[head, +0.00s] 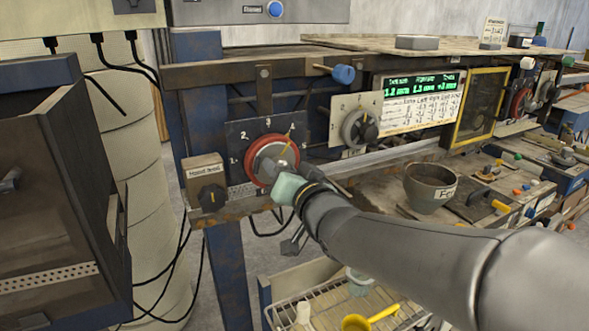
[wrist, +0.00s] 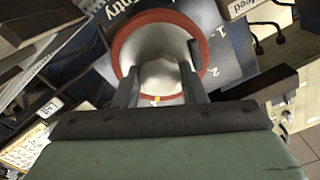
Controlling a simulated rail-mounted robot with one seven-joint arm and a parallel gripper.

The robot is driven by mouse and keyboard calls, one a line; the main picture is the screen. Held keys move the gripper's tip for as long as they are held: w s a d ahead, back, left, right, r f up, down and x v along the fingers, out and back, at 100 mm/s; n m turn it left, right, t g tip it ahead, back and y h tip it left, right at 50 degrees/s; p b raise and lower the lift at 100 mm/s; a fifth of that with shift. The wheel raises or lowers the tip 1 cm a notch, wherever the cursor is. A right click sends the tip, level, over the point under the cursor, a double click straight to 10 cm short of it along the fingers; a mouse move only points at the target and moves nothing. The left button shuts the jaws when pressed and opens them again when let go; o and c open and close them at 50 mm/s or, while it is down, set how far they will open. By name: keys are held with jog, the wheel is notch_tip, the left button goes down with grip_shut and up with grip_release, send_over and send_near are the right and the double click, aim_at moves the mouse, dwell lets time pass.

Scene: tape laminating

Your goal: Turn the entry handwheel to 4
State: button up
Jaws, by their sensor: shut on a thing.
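The entry handwheel (head: 249,163) has a red rim and a pale hub and sits on a dark plate (head: 240,130) marked with numbers. The numbers 1, 2 and 3 are readable on its left and top. A yellow mark (head: 288,139) points up and right, past the 3; the number beside it is too small to read surely. My gripper (head: 272,170) reaches the wheel from the lower right and is shut on its hub. In the wrist view my two dark fingers (wrist: 166,82) lie on either side of the pale hub, inside the red rim (wrist: 120,45).
A small box with a black knob (head: 212,198) stands left of the wheel. A second, grey handwheel (head: 359,129) is to the right, beside a green-lit display (head: 420,85). A dark bowl (head: 430,187) stands on the bench below. A blue-tipped lever (head: 343,74) projects above.

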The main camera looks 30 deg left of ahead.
jog(key=shift+m, duration=0.3)
jog(key=o, duration=1)
jog(key=shift+d, duration=0.1)
jog(key=v, duration=1.7)
jog(key=shift+d+b, duration=0.15)
jog(key=shift+b, duration=0.25)
